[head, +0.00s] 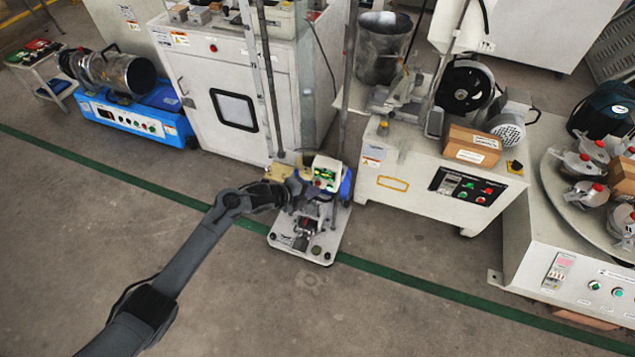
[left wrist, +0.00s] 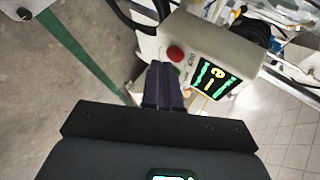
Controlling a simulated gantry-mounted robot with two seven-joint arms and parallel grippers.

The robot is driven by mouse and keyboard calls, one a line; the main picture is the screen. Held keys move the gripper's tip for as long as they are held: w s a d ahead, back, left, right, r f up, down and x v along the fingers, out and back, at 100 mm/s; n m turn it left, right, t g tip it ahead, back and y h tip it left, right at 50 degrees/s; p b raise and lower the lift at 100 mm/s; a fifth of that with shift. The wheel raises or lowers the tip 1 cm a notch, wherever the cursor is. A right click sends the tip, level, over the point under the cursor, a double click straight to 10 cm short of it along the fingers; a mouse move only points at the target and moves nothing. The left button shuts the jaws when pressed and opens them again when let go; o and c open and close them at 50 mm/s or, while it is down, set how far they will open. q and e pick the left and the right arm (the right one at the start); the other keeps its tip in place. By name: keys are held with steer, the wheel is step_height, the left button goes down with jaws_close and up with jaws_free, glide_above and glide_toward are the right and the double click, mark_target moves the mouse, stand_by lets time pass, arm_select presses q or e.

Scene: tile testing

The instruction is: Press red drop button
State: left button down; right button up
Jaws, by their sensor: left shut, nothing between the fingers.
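The red button (left wrist: 175,54) is a round knob on the face of a cream control box (left wrist: 218,45) in the left wrist view. A lit green and yellow display (left wrist: 213,78) sits beside it. In the head view the box (head: 326,168) stands on the small drop tester with a pale base plate (head: 318,245). My left gripper (left wrist: 161,66) is shut and empty, its fingertips close to the box face, just left of and below the button. Whether they touch the box cannot be told. In the head view the left gripper (head: 290,187) is at the box's left side. My right gripper is not in view.
A tall white cabinet (head: 195,75) stands behind the tester on the left, and a white machine with a motor (head: 400,185) on the right. Thin vertical posts (head: 268,80) rise behind the gripper. The floor in front (head: 330,315) is clear.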

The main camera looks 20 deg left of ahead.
arm_select(q)
steer(key=shift+s, duration=0.4)
steer(key=s+p, duration=0.4)
steer(key=s, duration=0.1)
steer(key=shift+a+p, duration=0.15)
steer(key=shift+p, duration=0.2)
stand_by(0.7)
